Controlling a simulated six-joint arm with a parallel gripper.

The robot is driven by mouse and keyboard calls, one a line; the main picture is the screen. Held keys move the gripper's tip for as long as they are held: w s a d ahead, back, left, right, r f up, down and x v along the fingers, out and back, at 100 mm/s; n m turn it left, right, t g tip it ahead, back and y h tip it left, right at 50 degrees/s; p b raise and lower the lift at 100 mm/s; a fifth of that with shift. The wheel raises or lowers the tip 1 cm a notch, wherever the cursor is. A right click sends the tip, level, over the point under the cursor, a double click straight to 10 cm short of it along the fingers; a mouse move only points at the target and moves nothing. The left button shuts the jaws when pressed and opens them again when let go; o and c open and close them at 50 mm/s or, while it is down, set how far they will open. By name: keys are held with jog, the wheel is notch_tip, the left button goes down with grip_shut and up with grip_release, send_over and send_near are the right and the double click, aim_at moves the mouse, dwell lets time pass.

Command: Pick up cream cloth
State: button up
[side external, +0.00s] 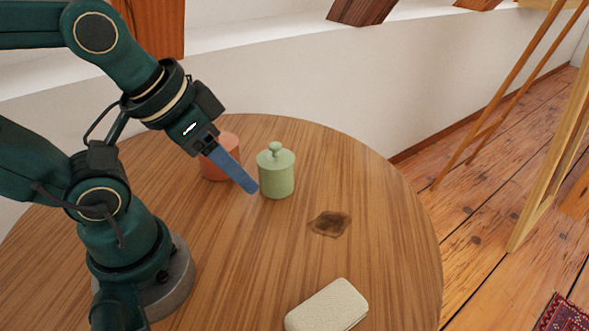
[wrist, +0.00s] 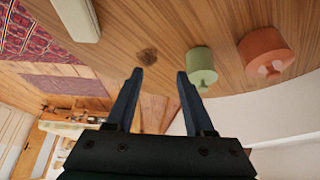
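The cream cloth (side external: 327,306) looks like a thick, rounded rectangular block. It lies on the round wooden table (side external: 380,200) near the front edge in the side view. In the wrist view the cream cloth (wrist: 68,18) shows at the top left, partly cut off by the frame edge. My gripper (side external: 250,188) is above the table near the green jar, well away from the cloth, up and to the left of it in the side view. In the wrist view my gripper (wrist: 162,75) has its two fingers apart with nothing between them.
A green lidded jar (side external: 276,172) stands on the table beside my gripper. An orange pot (side external: 213,165) stands left of it, partly hidden behind my gripper. A dark knot mark (side external: 330,223) is on the tabletop.

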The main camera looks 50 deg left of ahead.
jog(key=o, duration=0.6)
jog(key=shift+c, duration=0.2)
jog(key=n+g, duration=0.2)
jog(key=g, duration=0.2)
send_over(328, 310)
jog(key=w+a, duration=0.3)
jog(key=shift+h, duration=0.4)
notch_tip(328, 310, down, 5)
jog(key=shift+f, duration=0.15)
jog(key=s+d+f, duration=0.1)
jog(key=s+d+f+m+g, duration=0.1)
jog(key=f, duration=0.1)
jog(key=s+d+f+m, duration=0.1)
jog(key=shift+f+g+y, duration=0.3)
jog(key=shift+f+y, duration=0.05)
jog(key=shift+y, duration=0.05)
jog(key=shift+f, duration=2.4)
